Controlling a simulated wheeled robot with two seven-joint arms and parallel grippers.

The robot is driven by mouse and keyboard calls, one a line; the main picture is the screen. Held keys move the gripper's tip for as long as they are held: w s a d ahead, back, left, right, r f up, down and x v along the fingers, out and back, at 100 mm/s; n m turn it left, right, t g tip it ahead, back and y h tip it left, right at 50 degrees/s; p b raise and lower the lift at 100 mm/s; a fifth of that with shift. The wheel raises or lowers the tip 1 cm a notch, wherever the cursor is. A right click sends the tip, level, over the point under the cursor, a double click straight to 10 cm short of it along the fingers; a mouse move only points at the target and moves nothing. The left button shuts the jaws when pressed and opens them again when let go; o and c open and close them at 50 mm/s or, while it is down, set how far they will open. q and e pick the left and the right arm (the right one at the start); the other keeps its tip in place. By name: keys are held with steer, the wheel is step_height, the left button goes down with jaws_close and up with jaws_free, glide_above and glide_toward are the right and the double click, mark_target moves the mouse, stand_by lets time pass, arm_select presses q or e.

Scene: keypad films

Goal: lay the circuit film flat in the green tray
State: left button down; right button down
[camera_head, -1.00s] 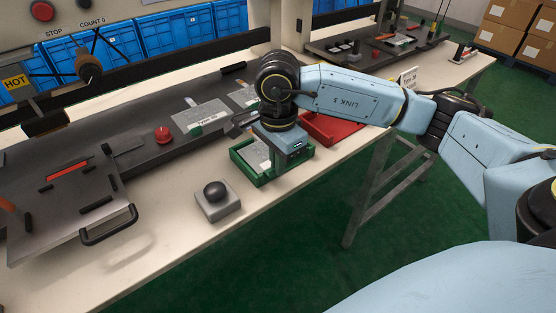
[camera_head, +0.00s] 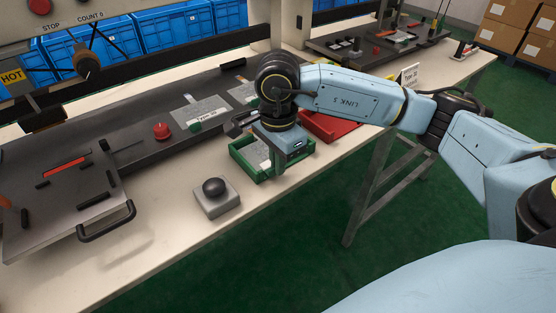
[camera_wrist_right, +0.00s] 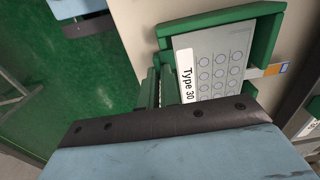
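The green tray (camera_head: 243,172) stands near the table's front edge, and its rim shows in the right wrist view (camera_wrist_right: 225,15). The circuit film (camera_wrist_right: 220,62), grey with rows of circles and a white "Type 30" label, lies within the tray walls there. In the head view only a part of the film (camera_head: 254,154) shows beside my gripper. My right gripper (camera_head: 277,170) points down over the right side of the tray. Its green fingers (camera_wrist_right: 160,88) are close together at the film's labelled edge; whether they pinch it is unclear. My left gripper is out of view.
A red tray (camera_head: 330,128) lies just right of the green one. Another film (camera_head: 203,113) lies behind, near a red button (camera_head: 161,131). A plate fixture with a handle (camera_head: 70,205) is at left.

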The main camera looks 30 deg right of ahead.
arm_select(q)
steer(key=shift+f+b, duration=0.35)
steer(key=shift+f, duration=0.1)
arm_select(e)
steer(key=shift+f, duration=0.35)
steer(key=c, duration=1.6)
jaws_free()
steer(key=shift+o, duration=0.2)
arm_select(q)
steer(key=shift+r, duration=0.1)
